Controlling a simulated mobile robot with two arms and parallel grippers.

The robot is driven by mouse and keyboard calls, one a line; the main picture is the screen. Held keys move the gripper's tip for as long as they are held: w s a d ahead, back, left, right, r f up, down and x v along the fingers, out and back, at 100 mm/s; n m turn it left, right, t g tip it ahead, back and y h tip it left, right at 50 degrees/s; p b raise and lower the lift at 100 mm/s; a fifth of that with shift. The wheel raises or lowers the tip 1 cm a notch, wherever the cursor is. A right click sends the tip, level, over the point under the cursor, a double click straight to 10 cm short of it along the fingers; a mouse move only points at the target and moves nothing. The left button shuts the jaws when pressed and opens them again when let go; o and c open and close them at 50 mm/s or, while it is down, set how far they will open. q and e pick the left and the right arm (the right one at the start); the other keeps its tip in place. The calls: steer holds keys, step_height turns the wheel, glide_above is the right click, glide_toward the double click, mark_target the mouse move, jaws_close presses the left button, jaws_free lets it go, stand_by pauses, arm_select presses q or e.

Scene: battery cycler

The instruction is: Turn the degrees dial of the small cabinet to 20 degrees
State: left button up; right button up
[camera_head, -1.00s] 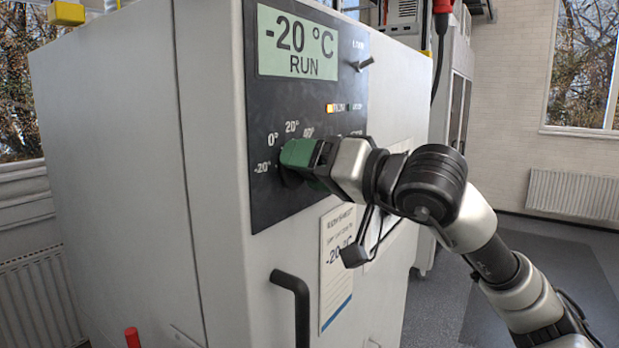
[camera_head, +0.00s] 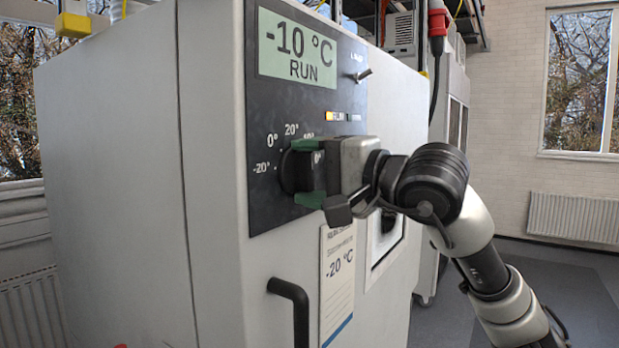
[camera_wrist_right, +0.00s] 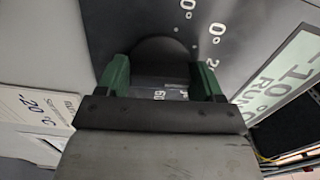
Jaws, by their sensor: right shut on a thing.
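The small cabinet (camera_head: 115,110) is pale, with a dark control panel on its front. Its display (camera_head: 297,47) reads -10 °C and RUN. The black round degrees dial (camera_head: 290,172) sits on the panel, with marks for -20°, 0° and 20° around its left and top; further marks are partly hidden. My right gripper (camera_head: 310,172) has its green fingers shut on the dial, one above and one below. In the right wrist view the dial (camera_wrist_right: 160,50) lies between the two green fingers (camera_wrist_right: 163,80). My left gripper is not in view.
A black door handle (camera_head: 292,300) sticks out below the panel. A small toggle switch (camera_head: 362,75) stands beside the display. A paper label (camera_head: 338,265) marked -20 °C hangs below the dial. Floor to the right is open.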

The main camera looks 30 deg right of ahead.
steer(key=shift+m, duration=0.6)
steer(key=o, duration=0.8)
steer(key=shift+d, duration=0.1)
steer(key=shift+s+d+b, duration=0.1)
steer(key=shift+s+b, duration=0.15)
steer(key=shift+b, duration=0.1)
steer(key=b+v, duration=0.4)
steer(key=v, duration=0.6)
